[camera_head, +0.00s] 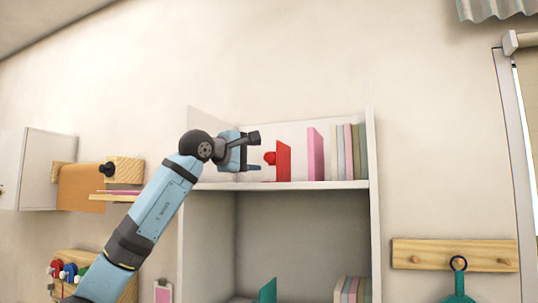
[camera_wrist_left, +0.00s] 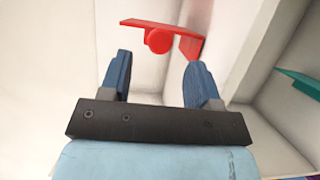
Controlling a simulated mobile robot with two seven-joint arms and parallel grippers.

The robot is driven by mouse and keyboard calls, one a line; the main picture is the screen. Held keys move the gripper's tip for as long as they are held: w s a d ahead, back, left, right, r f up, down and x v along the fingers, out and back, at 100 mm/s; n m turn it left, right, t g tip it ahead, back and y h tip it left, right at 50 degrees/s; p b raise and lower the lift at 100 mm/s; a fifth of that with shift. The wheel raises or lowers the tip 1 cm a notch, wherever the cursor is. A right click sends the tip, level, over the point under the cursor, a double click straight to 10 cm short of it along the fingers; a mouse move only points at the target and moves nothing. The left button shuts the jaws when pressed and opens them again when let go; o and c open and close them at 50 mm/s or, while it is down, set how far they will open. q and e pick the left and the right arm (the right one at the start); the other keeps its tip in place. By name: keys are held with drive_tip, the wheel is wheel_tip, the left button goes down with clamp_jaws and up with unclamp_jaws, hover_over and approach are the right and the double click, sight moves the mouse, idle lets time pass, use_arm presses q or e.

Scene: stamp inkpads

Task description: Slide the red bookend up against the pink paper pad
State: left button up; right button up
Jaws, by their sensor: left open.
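The red bookend (camera_head: 284,161) stands on the upper shelf, with a round red knob on its left face. The pink paper pad (camera_head: 315,154) stands upright to its right, with a gap between them. My left gripper (camera_head: 254,152) is just left of the bookend at about knob height, open and empty. In the left wrist view, the red bookend (camera_wrist_left: 172,28) and its knob lie ahead of the two blue fingers (camera_wrist_left: 155,82), apart from them. The pink pad does not show there. My right gripper is in neither view.
Several books or pads (camera_head: 348,152) stand right of the pink pad against the shelf's side wall. The upper shelf board (camera_head: 280,186) is bare left of the bookend. The lower compartment holds a green bookend (camera_head: 268,291) and several books (camera_head: 351,289).

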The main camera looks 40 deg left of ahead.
sight(267, 157)
use_arm(q)
drive_tip(key=w, duration=0.4)
drive_tip(key=w+d+p, duration=0.1)
drive_tip(key=w, duration=0.1)
drive_tip(key=shift+c, duration=0.5)
